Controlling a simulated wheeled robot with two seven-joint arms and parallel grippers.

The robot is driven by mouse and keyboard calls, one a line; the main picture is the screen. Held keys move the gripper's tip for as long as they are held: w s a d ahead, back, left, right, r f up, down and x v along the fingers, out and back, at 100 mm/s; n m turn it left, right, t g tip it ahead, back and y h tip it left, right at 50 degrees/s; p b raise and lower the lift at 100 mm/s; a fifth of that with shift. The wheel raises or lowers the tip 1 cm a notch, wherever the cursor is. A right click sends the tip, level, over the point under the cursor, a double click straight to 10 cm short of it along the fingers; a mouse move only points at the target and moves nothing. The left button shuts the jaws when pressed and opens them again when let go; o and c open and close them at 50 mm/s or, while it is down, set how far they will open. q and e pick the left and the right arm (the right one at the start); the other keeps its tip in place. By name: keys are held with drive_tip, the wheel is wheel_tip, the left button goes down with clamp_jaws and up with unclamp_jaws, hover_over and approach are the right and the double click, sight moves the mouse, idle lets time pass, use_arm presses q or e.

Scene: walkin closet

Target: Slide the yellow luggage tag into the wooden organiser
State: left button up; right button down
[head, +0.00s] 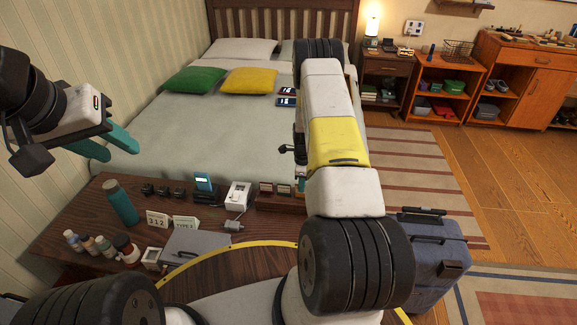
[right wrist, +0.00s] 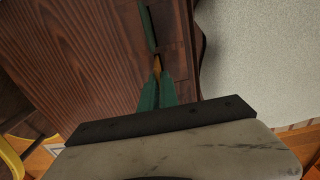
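The yellow luggage tag (right wrist: 157,64) shows as a narrow strip between the fingertips of my right gripper (right wrist: 158,82) in the right wrist view; the teal fingers are closed on it. The wooden organiser (right wrist: 178,42) is just beyond the fingertips, and whether the tag touches it is unclear. In the head view the organiser (head: 282,206) is at the table's right end, partly hidden by my right arm. The tag is hidden there. My left gripper (head: 115,146) is open and empty above the bed's left edge.
A green strip (right wrist: 148,30) lies beyond the tag. The dark wooden table (head: 85,205) also holds a teal bottle (head: 121,202), a white box (head: 238,196), a grey case (head: 195,248) and several small bottles. A blue suitcase (head: 425,255) stands on the right.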

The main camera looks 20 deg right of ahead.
drive_tip(key=shift+f, duration=0.35)
drive_tip(key=c, duration=1.1)
unclamp_jaws()
drive_tip(key=shift+c, duration=0.2)
drive_tip(key=shift+r, duration=4.05)
